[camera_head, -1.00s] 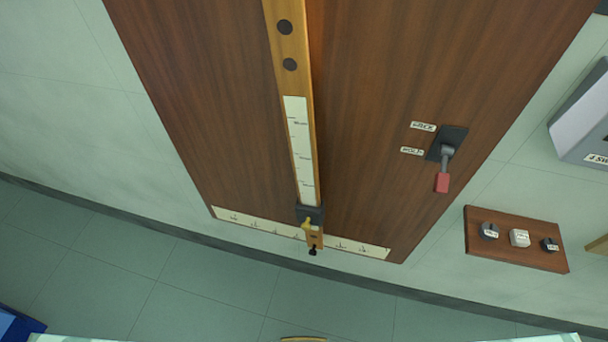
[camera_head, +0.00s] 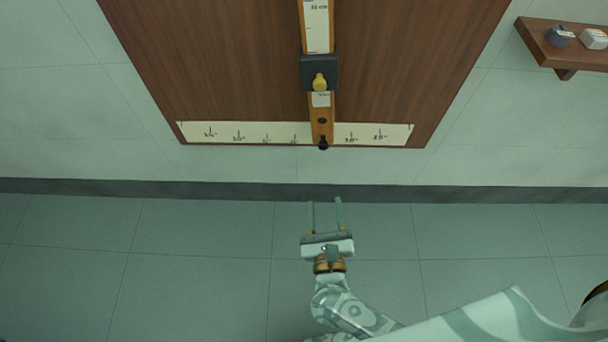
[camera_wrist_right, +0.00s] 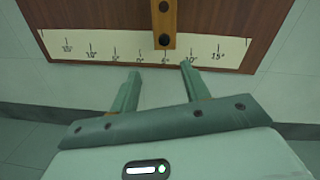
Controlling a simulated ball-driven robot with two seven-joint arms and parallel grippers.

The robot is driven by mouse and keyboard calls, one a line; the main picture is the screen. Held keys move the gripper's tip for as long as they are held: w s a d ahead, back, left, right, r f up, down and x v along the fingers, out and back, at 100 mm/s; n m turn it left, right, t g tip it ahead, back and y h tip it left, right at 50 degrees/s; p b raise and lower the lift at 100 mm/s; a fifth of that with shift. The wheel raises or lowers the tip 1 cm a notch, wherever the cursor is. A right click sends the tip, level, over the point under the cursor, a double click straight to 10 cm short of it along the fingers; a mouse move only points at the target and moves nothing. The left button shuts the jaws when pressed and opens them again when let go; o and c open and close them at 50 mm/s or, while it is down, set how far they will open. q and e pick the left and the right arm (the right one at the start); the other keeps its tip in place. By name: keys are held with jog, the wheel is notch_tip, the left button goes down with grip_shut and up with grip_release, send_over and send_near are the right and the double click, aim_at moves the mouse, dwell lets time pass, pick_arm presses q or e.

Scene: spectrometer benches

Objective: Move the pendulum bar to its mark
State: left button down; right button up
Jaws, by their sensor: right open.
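The pendulum bar (camera_head: 321,105) is a light wooden strip hanging in front of a dark wooden board (camera_head: 210,70). It carries a dark sliding block (camera_head: 320,74) with a yellow knob, and a small black tip at its lower end. The bar's end overlaps a white angle scale (camera_head: 245,133), right of the 0 mark and around the right-hand 5° mark. In the right wrist view, the bar's lower end (camera_wrist_right: 164,22) shows between and beyond the fingers. My right gripper (camera_head: 325,202) is open and empty, below and apart from the bar. My left gripper is out of view.
A small wooden shelf (camera_head: 550,45) with knobbed pieces is on the wall at the upper right. The pale wall (camera_head: 500,150) below the board is bare, and the tiled floor (camera_head: 150,260) looks clear.

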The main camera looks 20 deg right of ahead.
jog(key=m, duration=0.2)
jog(key=h+b, duration=0.1)
jog(key=b, duration=0.1)
send_near(322, 148)
jog(key=shift+m, duration=0.4)
jog(key=b+x, duration=0.2)
jog(key=x, duration=0.5)
jog(key=shift+w+d, duration=0.15)
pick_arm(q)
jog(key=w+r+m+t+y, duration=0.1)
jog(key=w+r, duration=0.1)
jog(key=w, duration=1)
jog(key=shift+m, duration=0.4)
pick_arm(e)
jog(key=shift+w+d+r, duration=0.15)
jog(key=shift+w+r, duration=0.05)
jog(key=shift+w, duration=0.25)
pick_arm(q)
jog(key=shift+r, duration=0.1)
pick_arm(e)
grip_shut()
